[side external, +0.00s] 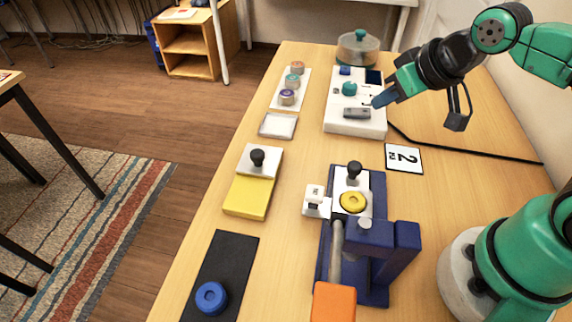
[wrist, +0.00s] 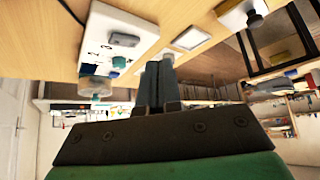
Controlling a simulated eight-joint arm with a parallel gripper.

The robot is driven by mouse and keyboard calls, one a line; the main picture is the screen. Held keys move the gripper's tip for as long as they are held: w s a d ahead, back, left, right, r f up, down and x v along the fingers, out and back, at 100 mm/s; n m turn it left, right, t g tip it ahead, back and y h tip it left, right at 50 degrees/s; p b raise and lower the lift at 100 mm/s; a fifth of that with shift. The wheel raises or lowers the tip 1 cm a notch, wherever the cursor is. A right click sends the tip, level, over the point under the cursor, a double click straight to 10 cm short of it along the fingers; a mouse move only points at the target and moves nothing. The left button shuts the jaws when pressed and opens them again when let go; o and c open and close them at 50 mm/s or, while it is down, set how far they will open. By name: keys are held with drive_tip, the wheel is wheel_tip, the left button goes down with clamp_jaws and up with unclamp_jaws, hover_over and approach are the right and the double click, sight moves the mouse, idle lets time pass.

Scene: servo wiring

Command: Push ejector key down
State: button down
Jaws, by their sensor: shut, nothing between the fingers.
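A white control box (side external: 355,128) stands toward the far end of the table. On its top are a grey oblong key (side external: 356,113), a teal knob (side external: 349,89), a small blue part (side external: 345,71) and a dark panel (side external: 374,77). I cannot read a label that marks the ejector key. My gripper (side external: 376,101) is shut and empty, with its blue-grey fingertips by the box's right side, just right of the grey key; contact cannot be told. In the wrist view, the fingers (wrist: 160,70) point toward the table, and the box (wrist: 112,28) is to their left.
A blue fixture (side external: 378,187) with a black knob and yellow ring stands nearer. A glass jar (side external: 358,50) is behind the box. Colored discs, a small tray (side external: 278,125) and a yellow block (side external: 248,196) lie to the left. A number card (side external: 404,158) and black cable lie right.

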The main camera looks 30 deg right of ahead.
idle(0.4)
drive_tip(key=r+m+g+y, duration=0.2)
drive_tip(key=m+y, duration=0.6)
drive_tip(key=m, duration=0.8)
hover_over(321, 190)
drive_tip(key=shift+f, duration=0.15)
drive_tip(key=shift+f, duration=0.1)
drive_tip(key=shift+f, duration=4.3)
drive_tip(key=shift+r, duration=0.1)
drive_tip(key=shift+r, duration=2.4)
